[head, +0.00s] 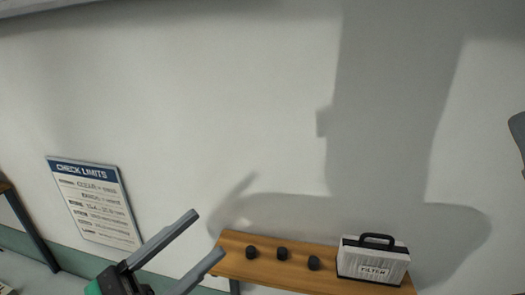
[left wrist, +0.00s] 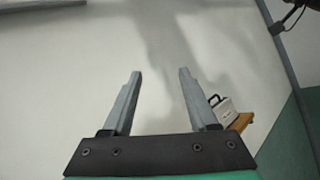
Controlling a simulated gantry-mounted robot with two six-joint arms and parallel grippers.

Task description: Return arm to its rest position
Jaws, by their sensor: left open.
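My left gripper (head: 208,234) is at the bottom of the head view, its two grey fingers spread apart and pointing up and to the right. Nothing is between the fingers. In the left wrist view the same gripper (left wrist: 159,74) is open and empty, facing the pale wall. In the head view, the fingers appear just left of a wooden shelf (head: 236,262). A grey part at the right edge of the head view is too cut off to identify, and my right gripper cannot be made out.
On the shelf stand several small dark knobs (head: 283,253) and a white filter case (head: 372,262) with a black handle. The case also shows in the left wrist view (left wrist: 220,109). A "Check Limits" sign (head: 95,203) hangs on the wall at left. The wall area above is clear.

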